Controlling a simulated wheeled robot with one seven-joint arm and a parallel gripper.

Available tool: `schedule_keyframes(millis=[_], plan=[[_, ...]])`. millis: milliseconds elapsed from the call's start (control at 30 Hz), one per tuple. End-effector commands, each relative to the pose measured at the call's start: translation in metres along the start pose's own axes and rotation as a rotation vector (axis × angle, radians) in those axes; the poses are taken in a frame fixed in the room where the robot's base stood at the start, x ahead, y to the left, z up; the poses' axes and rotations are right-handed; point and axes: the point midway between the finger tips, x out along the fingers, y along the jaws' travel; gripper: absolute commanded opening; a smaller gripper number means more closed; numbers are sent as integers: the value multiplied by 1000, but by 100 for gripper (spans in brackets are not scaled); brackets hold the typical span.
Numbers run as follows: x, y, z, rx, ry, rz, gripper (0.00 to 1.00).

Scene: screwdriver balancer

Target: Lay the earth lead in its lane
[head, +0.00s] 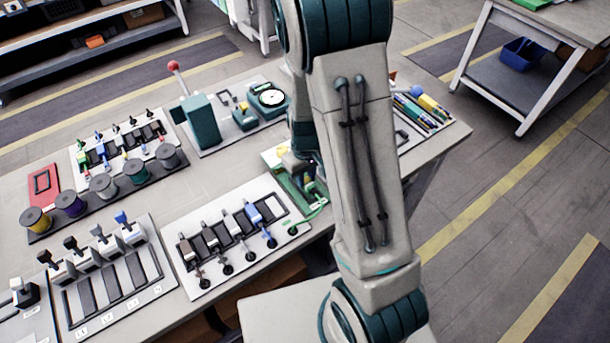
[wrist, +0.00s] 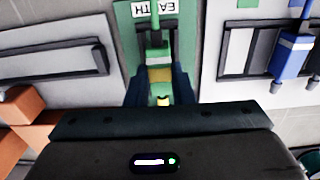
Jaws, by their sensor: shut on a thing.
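The earth lead (wrist: 159,75), green with a yellow band, is between the dark fingers of my gripper (wrist: 159,88) in the wrist view. The gripper is shut on it. The lead lies along a green lane marked EARTH (wrist: 129,28), whose label reads upside down there. I cannot tell whether the lead rests on the lane floor. In the head view the green lane (head: 286,187) is at the bench's near edge, partly hidden by my arm. A green cable end (head: 312,214) shows beside it.
Left of the lane in the head view, a white board (head: 192,286) holds several leads, one of them blue (head: 257,222). A rack of spools (head: 104,187) and a teal press (head: 202,120) stand farther off. A tray of coloured parts (head: 432,110) is at the right.

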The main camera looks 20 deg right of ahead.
Motion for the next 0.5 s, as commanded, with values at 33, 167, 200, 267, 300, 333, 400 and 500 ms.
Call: schedule_keyframes(millis=[33,167,200,267,300,333,400,500], plan=[[0,0,0,0,0,0,1],[0,0,0,0,0,0,1],[0,0,0,0,0,0,1],[1,0,0,0,0,0,1],[2,0,0,0,0,0,1],[2,0,0,0,0,0,1],[4,0,0,0,0,0,1],[6,0,0,0,0,0,1]])
